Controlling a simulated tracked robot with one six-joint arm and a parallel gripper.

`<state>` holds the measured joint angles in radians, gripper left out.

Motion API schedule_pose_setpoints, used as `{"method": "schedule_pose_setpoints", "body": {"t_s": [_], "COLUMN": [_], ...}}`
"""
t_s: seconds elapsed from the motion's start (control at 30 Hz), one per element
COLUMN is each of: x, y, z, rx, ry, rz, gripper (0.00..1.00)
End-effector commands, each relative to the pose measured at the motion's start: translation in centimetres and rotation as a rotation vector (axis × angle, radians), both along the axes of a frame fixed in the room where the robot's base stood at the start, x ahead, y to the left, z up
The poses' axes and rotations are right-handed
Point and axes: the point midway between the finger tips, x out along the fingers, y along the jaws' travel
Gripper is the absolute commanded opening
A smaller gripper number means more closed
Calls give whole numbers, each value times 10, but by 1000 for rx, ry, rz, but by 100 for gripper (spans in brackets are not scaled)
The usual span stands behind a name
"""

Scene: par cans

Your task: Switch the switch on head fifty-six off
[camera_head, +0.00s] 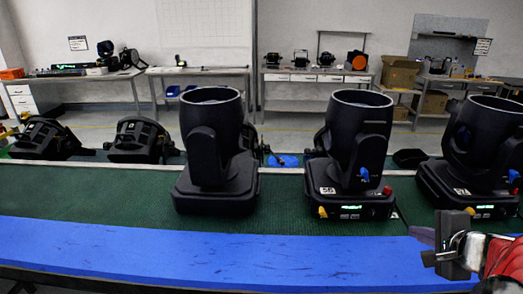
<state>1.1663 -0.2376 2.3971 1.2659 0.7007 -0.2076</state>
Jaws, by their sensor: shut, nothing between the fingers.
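Head fifty-six (357,130) is a black moving-head light standing upright on the green bench surface, right of centre. Its base carries a white label (327,190) that appears to read 56. The base front has a small lit green display (350,207), a yellow part (322,212), a red part (387,190) and a blue part (364,174). Which of these is the switch, and its position, is too small to tell. My gripper (427,246) is at the lower right, in front of and right of this base, shut, empty and apart from it.
A similar head (480,145) stands close on the right, with its own lit display. Another head (210,140) stands to the left, and lower units (140,140) lie farther left. The blue front strip (200,240) is clear. Workbenches stand along the back wall.

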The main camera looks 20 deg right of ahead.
Motion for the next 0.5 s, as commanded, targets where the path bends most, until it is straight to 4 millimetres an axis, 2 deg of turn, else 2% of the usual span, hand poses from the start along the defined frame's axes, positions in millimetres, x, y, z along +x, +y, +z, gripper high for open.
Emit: {"method": "schedule_pose_setpoints", "body": {"t_s": [0.5], "x": [46], "y": [-14], "z": [-37], "rx": [2], "ry": [2], "rz": [0], "gripper": [0]}}
